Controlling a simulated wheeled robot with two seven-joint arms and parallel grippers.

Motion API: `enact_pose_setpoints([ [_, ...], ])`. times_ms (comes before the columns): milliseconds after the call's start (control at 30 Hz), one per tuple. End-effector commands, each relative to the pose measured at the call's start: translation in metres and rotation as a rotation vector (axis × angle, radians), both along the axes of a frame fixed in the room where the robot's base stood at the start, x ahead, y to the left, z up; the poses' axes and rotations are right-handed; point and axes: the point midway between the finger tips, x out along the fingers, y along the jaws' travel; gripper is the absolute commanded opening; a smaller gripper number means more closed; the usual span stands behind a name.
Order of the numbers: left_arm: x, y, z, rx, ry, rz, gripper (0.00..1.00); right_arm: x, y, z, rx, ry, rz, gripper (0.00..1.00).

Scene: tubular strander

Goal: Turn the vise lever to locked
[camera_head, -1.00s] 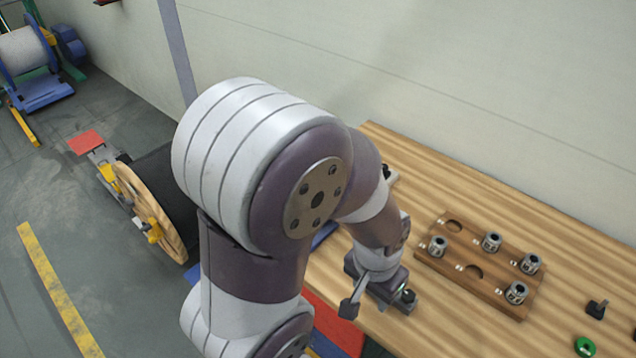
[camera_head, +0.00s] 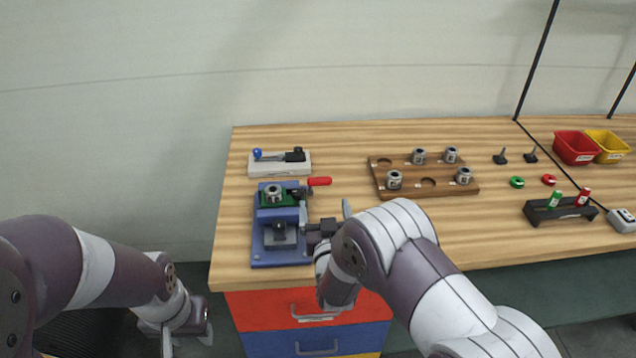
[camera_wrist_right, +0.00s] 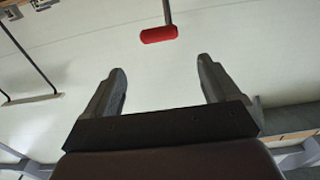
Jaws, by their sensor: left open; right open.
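The blue vise (camera_head: 266,240) stands at the left front of the wooden table, with a green block and a metal collar (camera_head: 273,193) on top. Its lever ends in a red handle (camera_head: 320,181), which points right in the head view. My right gripper (camera_head: 325,214) is open and empty beside the vise, in front of the red handle and apart from it. In the right wrist view, the red handle (camera_wrist_right: 158,34) lies ahead of the open fingers (camera_wrist_right: 162,70), not between them. My left gripper (camera_head: 186,338) is open and empty, left of the table and below its top.
A white fixture with a blue-knobbed lever (camera_head: 280,164) stands behind the vise. A wooden tray (camera_head: 428,195) with metal collars lies to the right. Further right are a black rack (camera_head: 560,212), red bin (camera_head: 575,148) and yellow bin (camera_head: 607,146). Drawers (camera_head: 310,308) lie below.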

Motion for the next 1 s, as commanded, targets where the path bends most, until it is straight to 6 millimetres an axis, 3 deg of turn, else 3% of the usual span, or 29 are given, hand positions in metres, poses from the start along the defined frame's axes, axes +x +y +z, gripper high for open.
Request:
enact_pose_setpoints([
  [200,0.0,0.0,0.013,0.0,-0.001,0.0,0.43,0.057,-0.001,0.004,0.001,0.0,-0.001,0.89],
  [400,0.0,0.0,0.019,0.0,0.0,0.0,0.43,0.094,-0.001,0.003,0.0,0.001,0.0,0.89],
  [600,0.0,0.0,0.02,0.0,0.0,0.0,0.43,0.109,-0.001,0.002,0.0,0.002,0.001,0.89],
  [833,0.0,0.0,0.02,0.0,0.0,0.0,0.43,0.11,-0.001,0.002,0.0,0.002,0.001,0.89],
  [867,0.0,0.0,0.02,0.0,0.0,0.0,0.43,0.11,-0.001,0.002,0.0,0.002,0.001,0.86],
  [1000,0.0,0.0,0.02,0.0,0.0,0.0,0.43,0.11,-0.001,0.002,0.0,0.002,0.001,0.41],
])
